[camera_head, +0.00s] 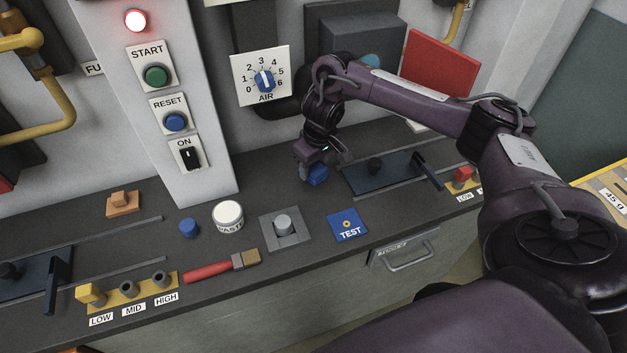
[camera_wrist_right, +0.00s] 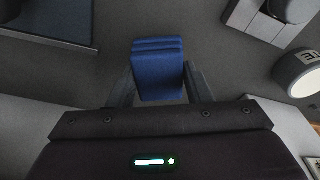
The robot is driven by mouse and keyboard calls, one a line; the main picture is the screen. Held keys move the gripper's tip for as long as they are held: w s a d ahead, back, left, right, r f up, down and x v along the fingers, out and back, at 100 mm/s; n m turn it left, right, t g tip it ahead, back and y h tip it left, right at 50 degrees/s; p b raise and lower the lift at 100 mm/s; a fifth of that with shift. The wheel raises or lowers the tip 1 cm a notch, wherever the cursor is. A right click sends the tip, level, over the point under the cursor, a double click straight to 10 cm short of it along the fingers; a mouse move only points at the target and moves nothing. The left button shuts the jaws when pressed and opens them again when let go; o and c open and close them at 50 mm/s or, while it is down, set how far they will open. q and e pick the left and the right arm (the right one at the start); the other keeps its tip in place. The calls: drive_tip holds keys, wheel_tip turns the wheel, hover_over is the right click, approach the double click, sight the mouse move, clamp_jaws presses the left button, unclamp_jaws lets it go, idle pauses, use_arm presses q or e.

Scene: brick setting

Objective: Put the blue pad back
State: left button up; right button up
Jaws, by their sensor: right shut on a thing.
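The blue pad (camera_head: 317,176) is a small ridged block between the fingers of my right gripper (camera_head: 313,168), at the back of the dark counter below the AIR dial. In the right wrist view the blue pad (camera_wrist_right: 158,68) sits between both fingers of the right gripper (camera_wrist_right: 158,84), which are shut on it. Whether the pad touches the counter or hangs just above it, I cannot tell. My left gripper is not in view.
A dark fixture (camera_head: 385,174) with a black lever lies just right of the pad. In front are a grey plate (camera_head: 267,236) with a knob and a blue TEST plate (camera_head: 347,232). A white jar (camera_head: 228,213), a brush (camera_head: 208,270) and an orange block (camera_head: 123,206) stand further left.

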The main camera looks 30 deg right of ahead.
sight(314, 174)
wheel_tip(314, 174, down, 4)
drive_tip(key=shift+f, duration=0.2)
drive_tip(key=o, duration=0.9)
drive_tip(key=shift+r, duration=0.5)
drive_tip(key=r, duration=0.3)
drive_tip(key=shift+s, duration=0.25)
drive_tip(key=r+p, duration=0.1)
drive_tip(key=r, duration=0.1)
drive_tip(key=s+r+p, duration=0.1)
drive_tip(key=r, duration=0.2)
drive_tip(key=r+p, duration=0.1)
drive_tip(key=r, duration=0.2)
drive_tip(key=shift+s+d, duration=0.15)
drive_tip(key=shift+s, duration=0.05)
drive_tip(key=shift+f, duration=0.1)
